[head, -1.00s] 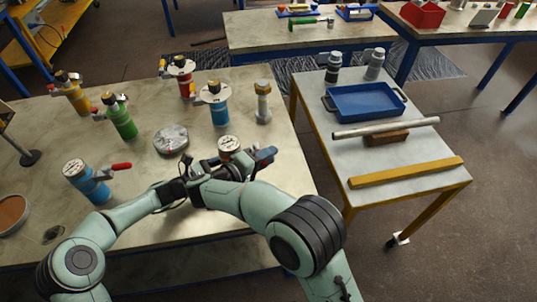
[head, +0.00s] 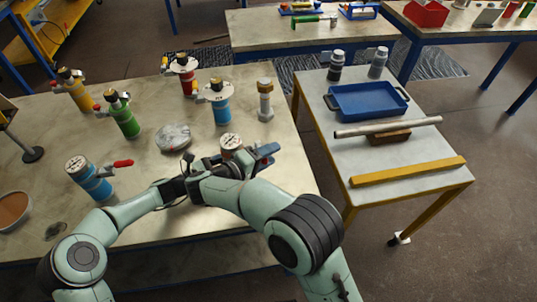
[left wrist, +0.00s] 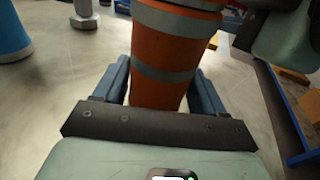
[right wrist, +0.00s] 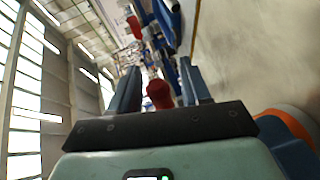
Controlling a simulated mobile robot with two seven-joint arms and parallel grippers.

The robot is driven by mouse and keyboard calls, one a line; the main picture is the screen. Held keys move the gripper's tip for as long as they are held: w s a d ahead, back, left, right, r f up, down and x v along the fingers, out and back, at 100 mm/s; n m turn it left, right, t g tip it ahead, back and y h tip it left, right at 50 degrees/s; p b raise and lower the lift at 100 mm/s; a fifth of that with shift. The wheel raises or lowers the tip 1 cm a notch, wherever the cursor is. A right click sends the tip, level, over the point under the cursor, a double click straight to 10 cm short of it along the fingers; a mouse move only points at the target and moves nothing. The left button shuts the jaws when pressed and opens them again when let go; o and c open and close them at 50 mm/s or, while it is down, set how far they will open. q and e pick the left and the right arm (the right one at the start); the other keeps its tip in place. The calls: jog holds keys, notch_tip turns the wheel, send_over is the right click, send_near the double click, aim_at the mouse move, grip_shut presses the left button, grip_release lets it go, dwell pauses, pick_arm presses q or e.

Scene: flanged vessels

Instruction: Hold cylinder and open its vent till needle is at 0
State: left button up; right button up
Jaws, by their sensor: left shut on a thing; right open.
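An orange cylinder with grey bands (left wrist: 165,50) stands between the fingers of my left gripper (left wrist: 160,75), which is shut on its body. In the head view, its white gauge face (head: 231,141) shows at the top behind my arms; the needle is too small to read. My right gripper (head: 263,155) is open beside the cylinder's top. In the right wrist view, a red handle (right wrist: 158,95) shows between the open fingers (right wrist: 162,68), and I cannot tell whether they touch it. An orange surface (right wrist: 287,122) shows at the lower right there. My arms hide most of the cylinder in the head view.
A blue cylinder with a red lever (head: 92,180) stands at the left. Green (head: 124,120), yellow (head: 77,95), red (head: 184,78) and another blue cylinder (head: 220,108) stand farther back. A round metal disc (head: 173,138) and a large bolt (head: 265,102) are nearby. A side table (head: 360,155) stands right.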

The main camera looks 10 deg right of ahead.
jog(key=v, duration=1.2)
jog(key=shift+d, duration=0.1)
jog(key=d+r+n+t+y, duration=0.1)
jog(key=d+r+t+y, duration=0.2)
jog(key=d+t+y, duration=0.15)
jog(key=s+d+f+n+t+y, duration=0.2)
jog(key=s+t+y, duration=0.1)
jog(key=s+y, duration=0.3)
jog(key=shift+g, duration=0.25)
jog(key=x, duration=1.1)
jog(key=shift+w+f, duration=0.2)
jog(key=shift+w, duration=0.15)
jog(key=shift+c, duration=0.3)
grip_shut()
